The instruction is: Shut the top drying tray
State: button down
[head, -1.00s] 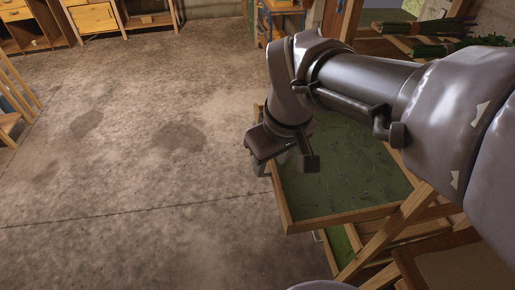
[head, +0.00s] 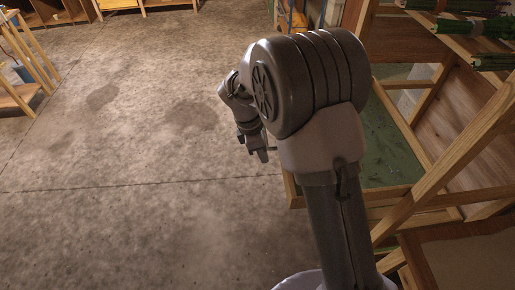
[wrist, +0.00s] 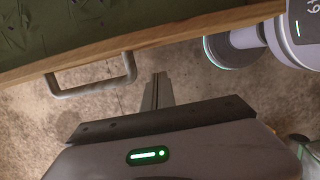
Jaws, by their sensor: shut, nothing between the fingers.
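The top drying tray (head: 402,128), a wooden frame with a green bed, stands pulled out from the rack in the head view. My arm hides its left part and most of its front. In the wrist view its wooden front rail (wrist: 150,42) crosses the top, with a grey bar handle (wrist: 95,87) on it. My gripper (head: 261,157) is shut and empty, out over the floor on the tray's front side. In the wrist view its fingertips (wrist: 158,78) are just right of the handle, apart from it in the picture. I cannot tell their height against the rail.
The wooden rack (head: 455,150) fills the right side, with a slanted brace crossing near the tray. Bundles of green herbs (head: 470,28) lie on its upper shelf. The concrete floor (head: 130,180) to the left is clear. A wooden stand (head: 25,70) is at the far left.

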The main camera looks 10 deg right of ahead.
jog(key=shift+d+r+b, duration=0.2)
jog(key=shift+d+b, duration=0.2)
jog(key=shift+d, duration=1.35)
jog(key=d+p, duration=1.5)
jog(key=d, duration=1.9)
jog(key=shift+r, duration=0.1)
jog(key=shift+w, duration=0.1)
